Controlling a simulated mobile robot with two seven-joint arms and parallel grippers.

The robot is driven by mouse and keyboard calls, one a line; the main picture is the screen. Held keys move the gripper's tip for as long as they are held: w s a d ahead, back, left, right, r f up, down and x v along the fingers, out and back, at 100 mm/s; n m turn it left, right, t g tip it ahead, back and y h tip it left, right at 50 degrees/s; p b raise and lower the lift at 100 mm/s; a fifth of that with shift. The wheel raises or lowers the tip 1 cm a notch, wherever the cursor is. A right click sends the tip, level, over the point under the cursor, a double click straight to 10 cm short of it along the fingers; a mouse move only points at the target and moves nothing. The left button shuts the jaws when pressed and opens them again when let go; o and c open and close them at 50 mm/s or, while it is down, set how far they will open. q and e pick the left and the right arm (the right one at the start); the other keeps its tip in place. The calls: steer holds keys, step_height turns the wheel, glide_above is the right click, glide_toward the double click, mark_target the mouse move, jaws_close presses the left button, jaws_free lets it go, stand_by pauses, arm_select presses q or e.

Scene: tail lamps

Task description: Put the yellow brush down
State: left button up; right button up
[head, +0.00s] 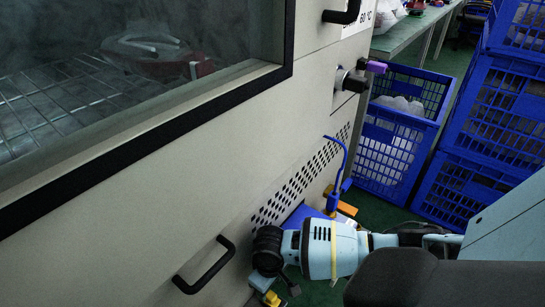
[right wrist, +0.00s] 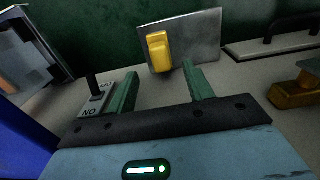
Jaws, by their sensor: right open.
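My right arm reaches in from the right in the head view, low beside the oven front. My right gripper (right wrist: 160,82) shows in the right wrist view with its two green fingers apart and nothing between them. Beyond the fingertips, a yellow block-shaped piece (right wrist: 158,50) sits against a grey metal plate. A darker yellow piece (right wrist: 297,95) lies at the right edge. I cannot tell which of these, if either, is the yellow brush. A small yellow thing (head: 271,299) shows near my wrist in the head view. My left gripper is not in view.
The oven (head: 190,170) fills the left, with a black handle (head: 204,265) low on its front. Blue crates (head: 385,150) stand at the right. In the wrist view, a small switch-like box (right wrist: 93,98) is by the left finger and a black-handled plate (right wrist: 275,40) is at right.

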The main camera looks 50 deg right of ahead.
mark_target(270, 294)
arm_select(q)
steer(key=r+p, duration=0.2)
steer(key=r, duration=0.1)
steer(key=shift+w, duration=0.3)
arm_select(e)
step_height(270, 294, up, 6)
steer(key=shift+f, duration=0.25)
arm_select(q)
steer(key=shift+w, duration=0.15)
